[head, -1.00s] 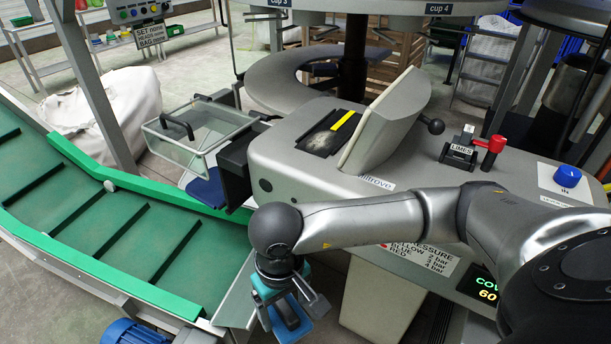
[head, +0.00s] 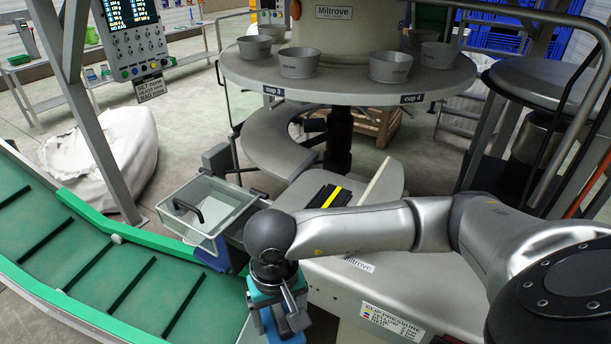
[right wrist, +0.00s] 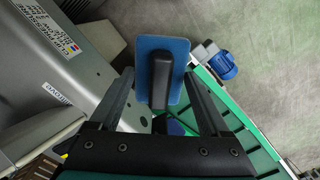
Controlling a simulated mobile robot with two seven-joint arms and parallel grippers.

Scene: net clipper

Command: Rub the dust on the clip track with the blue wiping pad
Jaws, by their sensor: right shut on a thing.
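The blue wiping pad (right wrist: 179,52) has a dark handle (right wrist: 161,80) on its back. My right gripper (right wrist: 158,74) is shut on this handle, and the pad's blue face shows beyond the fingers. In the head view my right gripper (head: 284,318) hangs at the bottom middle with the pad (head: 270,326), beside the green conveyor. The clip track (head: 322,196) is a black strip with a yellow bar on the grey machine, behind my right forearm. The forearm hides its near part, and I cannot make out the dust now. The pad is apart from the track. My left gripper is out of view.
A tilted grey cover (head: 386,180) stands right of the track. A clear bin (head: 205,212) is at its left. A round table (head: 345,85) with several cups overhangs behind. The green conveyor (head: 120,285) fills the lower left.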

